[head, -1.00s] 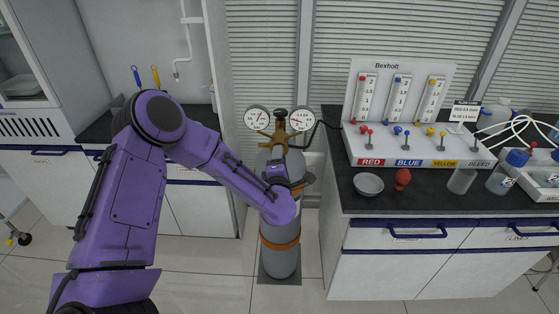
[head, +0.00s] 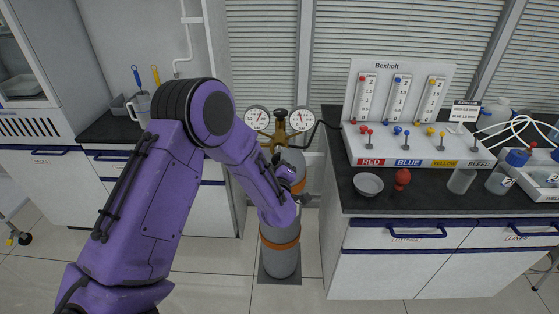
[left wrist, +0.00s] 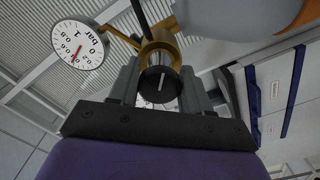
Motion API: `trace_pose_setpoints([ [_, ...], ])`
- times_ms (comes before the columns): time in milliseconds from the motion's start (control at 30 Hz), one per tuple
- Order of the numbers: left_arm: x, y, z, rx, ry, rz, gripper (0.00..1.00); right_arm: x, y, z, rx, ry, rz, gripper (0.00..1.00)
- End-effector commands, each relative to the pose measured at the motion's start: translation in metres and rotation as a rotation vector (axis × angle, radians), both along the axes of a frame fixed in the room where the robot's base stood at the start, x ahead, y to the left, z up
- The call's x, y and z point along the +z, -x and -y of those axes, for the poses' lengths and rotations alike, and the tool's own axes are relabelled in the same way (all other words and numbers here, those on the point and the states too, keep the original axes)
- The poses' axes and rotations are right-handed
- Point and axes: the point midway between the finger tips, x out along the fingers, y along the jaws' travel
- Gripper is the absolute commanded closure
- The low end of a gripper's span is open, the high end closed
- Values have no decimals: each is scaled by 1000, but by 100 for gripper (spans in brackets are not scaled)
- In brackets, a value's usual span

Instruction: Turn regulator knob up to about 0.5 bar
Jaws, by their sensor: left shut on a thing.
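The brass regulator (head: 280,131) with two round dial gauges (head: 257,119) sits on top of the grey gas cylinder (head: 281,262). In the left wrist view, the black regulator knob (left wrist: 159,84) with a pale line on its face is between the two grey fingers of my left gripper (left wrist: 161,91), which is shut on it. A white gauge marked "bar" (left wrist: 78,45) shows rotated there; its red needle lies near the 0.4 to 0.6 marks, too small to read exactly. In the head view, my purple left arm hides the knob and fingers. My right gripper is not in view.
To the right, a bench (head: 440,203) carries the flowmeter panel (head: 398,92), a dish (head: 368,184), a red bulb (head: 402,178) and bottles. A left counter (head: 101,128) holds a jug. Clear floor lies in front of the cylinder.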

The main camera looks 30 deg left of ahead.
Motion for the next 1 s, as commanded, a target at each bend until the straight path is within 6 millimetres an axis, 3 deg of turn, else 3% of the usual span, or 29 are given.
trace_pose_setpoints([
  [400, -1, 0, 1, -4, -143, -90, 82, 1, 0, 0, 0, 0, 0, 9],
  [933, -2, 1, 1, -4, -158, -101, 82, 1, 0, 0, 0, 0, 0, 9],
  [967, -2, 1, 1, -4, -158, -101, 42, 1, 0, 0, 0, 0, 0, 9],
  [1000, -2, 1, 1, -4, -158, -101, 35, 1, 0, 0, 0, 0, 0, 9],
])
